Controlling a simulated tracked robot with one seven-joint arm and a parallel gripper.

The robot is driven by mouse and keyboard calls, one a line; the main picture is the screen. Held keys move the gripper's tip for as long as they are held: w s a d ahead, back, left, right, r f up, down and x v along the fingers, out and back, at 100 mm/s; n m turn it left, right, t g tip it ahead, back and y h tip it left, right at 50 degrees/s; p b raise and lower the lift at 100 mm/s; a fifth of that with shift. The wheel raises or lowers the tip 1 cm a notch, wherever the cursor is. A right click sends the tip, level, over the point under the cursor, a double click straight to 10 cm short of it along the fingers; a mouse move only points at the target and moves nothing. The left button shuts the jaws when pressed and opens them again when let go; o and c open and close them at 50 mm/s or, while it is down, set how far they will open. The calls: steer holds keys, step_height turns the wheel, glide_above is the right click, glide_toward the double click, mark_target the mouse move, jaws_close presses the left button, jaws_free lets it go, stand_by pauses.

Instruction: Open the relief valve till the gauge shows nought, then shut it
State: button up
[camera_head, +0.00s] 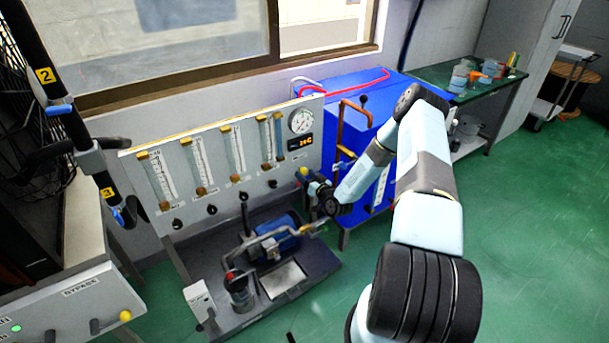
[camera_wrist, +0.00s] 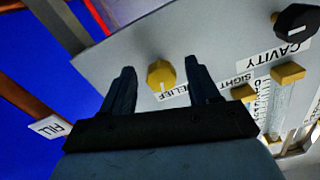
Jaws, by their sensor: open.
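The relief valve is a yellow knob (camera_wrist: 161,75) with a white mark, beside a partly hidden label ending "ELIEF" on the grey panel. My gripper (camera_wrist: 158,66) is open, with one dark finger on each side of the knob in the wrist view; I cannot tell whether either touches it. In the head view the yellow knob (camera_head: 303,171) shows at the panel's lower right, with my gripper (camera_head: 309,180) right at it. The round white gauge (camera_head: 301,121) sits at the panel's upper right; its needle is too small to read.
Sight tubes (camera_head: 235,150) with brass ends line the panel (camera_head: 215,195). A black knob (camera_wrist: 297,20) labelled "CAVITY" is close by in the wrist view. A blue cabinet (camera_head: 345,90) with a copper pipe (camera_head: 342,120) stands just right. Pump equipment (camera_head: 280,240) stands below.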

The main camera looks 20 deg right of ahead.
steer(key=shift+x, duration=0.8)
steer(key=c, duration=1)
